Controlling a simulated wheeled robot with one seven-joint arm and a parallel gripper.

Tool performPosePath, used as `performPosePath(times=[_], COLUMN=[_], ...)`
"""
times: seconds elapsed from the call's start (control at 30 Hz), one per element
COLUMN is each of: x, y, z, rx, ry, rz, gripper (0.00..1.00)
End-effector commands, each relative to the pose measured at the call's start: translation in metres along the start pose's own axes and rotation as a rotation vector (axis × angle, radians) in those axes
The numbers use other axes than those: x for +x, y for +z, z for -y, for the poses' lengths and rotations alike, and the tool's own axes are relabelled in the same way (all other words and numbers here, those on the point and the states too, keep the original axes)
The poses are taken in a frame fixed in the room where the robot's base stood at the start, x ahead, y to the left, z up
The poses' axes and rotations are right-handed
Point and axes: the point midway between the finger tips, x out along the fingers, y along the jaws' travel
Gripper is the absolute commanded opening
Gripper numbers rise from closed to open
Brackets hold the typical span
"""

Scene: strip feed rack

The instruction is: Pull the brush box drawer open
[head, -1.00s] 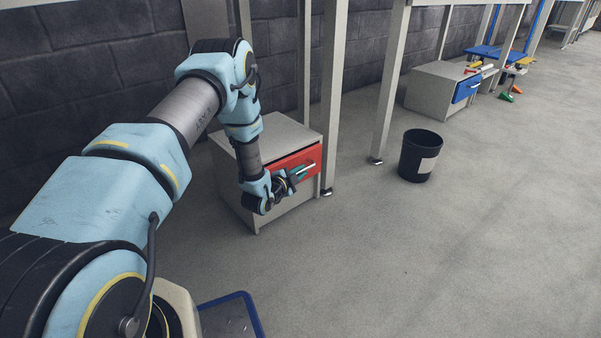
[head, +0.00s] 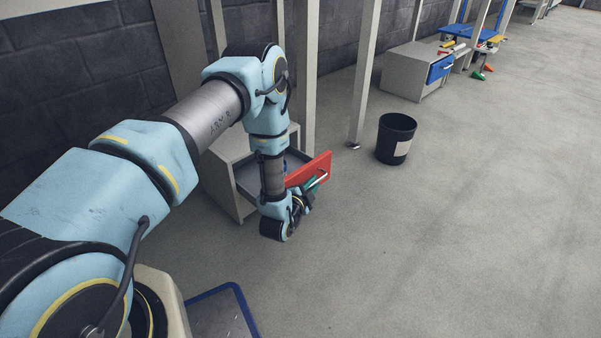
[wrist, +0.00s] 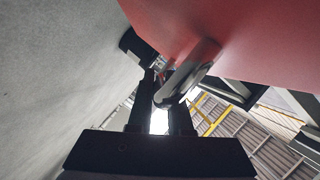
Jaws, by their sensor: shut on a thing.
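The brush box is a grey cabinet (head: 222,182) standing on the floor by the wall. Its red-fronted drawer (head: 322,165) is pulled out, with the dark inside partly showing behind my arm. A pale bar handle (head: 317,181) is on the red front. My gripper (head: 309,187) is at this handle and shut on it. In the wrist view the handle (wrist: 189,73) runs between the fingers of my gripper (wrist: 163,97), below the red drawer front (wrist: 240,35). My arm hides part of the drawer and its contents.
A black bin (head: 394,140) stands on the floor to the right. Table legs (head: 362,75) stand behind the cabinet. A second grey cabinet with a blue drawer (head: 440,68) is farther back. The floor at right and front is clear.

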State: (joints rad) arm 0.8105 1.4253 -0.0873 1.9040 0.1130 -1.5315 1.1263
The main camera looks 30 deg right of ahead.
Motion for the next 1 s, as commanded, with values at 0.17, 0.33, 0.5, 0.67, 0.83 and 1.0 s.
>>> performPosePath(times=[0.17, 0.33, 0.5, 0.67, 0.83, 1.0], x=[-0.007, -0.008, -0.008, -0.008, -0.008, -0.008], y=[-0.014, -0.018, -0.018, -0.018, -0.018, -0.018], z=[-0.01, -0.014, -0.014, -0.014, -0.014, -0.013], rx=[0.001, 0.001, 0.001, 0.001, 0.001, 0.001], ry=[0.003, 0.002, 0.002, 0.002, 0.001, 0.0], rz=[0.0, 0.001, 0.002, 0.002, 0.001, 0.001], gripper=[0.0, 0.0, 0.0, 0.18, 0.38, 0.47])
